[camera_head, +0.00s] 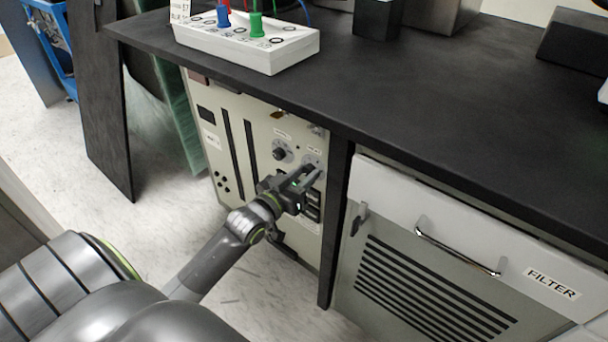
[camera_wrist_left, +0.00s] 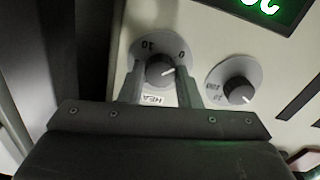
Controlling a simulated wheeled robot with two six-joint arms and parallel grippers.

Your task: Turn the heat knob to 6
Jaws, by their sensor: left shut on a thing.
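The heat knob (camera_wrist_left: 160,68) is a dark round knob on a pale dial, upside down in the wrist view. The dial numbers 0 and 10 show at its far side, and a partly covered label begins "HEA". The knob's white pointer mark faces towards the right finger, on the 0 side; I cannot read an exact value. My left gripper (camera_wrist_left: 159,78) is shut on the knob, one finger on each side. In the head view my left gripper (camera_head: 311,175) reaches the cream panel (camera_head: 238,150), and its fingers cover most of the heat knob. My right gripper is not in view.
A second knob (camera_head: 280,152) sits beside it; it also shows in the wrist view (camera_wrist_left: 238,91). A black worktop (camera_head: 430,100) overhangs the panel and carries a white box (camera_head: 270,58) with plugs. A filter cabinet (camera_head: 470,270) stands to the right, past a black post (camera_head: 337,220).

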